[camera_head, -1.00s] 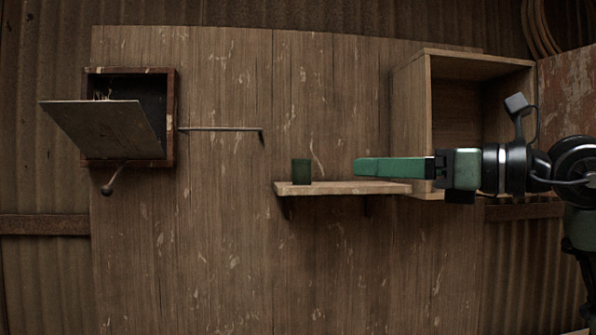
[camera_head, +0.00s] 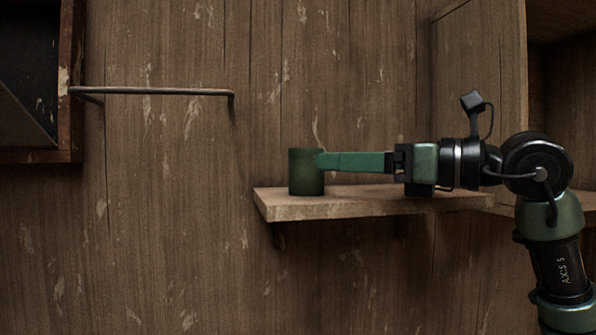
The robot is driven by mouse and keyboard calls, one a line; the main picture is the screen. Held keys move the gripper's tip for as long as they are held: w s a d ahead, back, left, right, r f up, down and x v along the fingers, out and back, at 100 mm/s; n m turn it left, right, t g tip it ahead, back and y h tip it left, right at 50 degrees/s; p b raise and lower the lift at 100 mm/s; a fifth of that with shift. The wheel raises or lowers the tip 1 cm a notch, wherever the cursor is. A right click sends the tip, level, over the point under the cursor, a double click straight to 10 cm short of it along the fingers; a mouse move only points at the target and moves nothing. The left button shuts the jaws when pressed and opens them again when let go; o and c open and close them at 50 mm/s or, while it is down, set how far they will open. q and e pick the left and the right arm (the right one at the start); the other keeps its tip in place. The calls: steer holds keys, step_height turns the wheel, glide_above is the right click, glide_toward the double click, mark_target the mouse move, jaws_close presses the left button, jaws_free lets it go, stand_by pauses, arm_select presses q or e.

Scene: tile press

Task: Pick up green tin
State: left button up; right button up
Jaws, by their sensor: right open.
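A dark green tin (camera_head: 305,172) stands upright near the left end of a small wooden shelf (camera_head: 375,203) on the plank wall. My right gripper (camera_head: 326,161) comes in level from the right, with its green fingers at the tin's upper right side. The near finger's tip overlaps the tin's right edge in the picture. The gripper is open. The far finger is hidden behind the near one, so I cannot tell whether the tin lies between them or whether they touch it. My left gripper is not in view.
A metal rod (camera_head: 160,91) sticks out along the wall to the upper left, beside a rusty-framed box (camera_head: 70,75) at the left edge. An open wooden cabinet (camera_head: 482,75) is at the upper right, behind my arm.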

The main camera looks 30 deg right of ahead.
mark_target(307, 158)
steer(key=shift+w+a+r+p, duration=0.15)
steer(key=shift+w+a+p, duration=0.3)
steer(key=shift+w+a, duration=0.15)
steer(key=p+x, duration=0.3)
steer(key=x, duration=0.2)
steer(key=shift+w+a, duration=0.1)
steer(key=shift+a, duration=0.15)
steer(key=shift+w, duration=0.15)
steer(key=shift+s, duration=0.2)
jaws_close()
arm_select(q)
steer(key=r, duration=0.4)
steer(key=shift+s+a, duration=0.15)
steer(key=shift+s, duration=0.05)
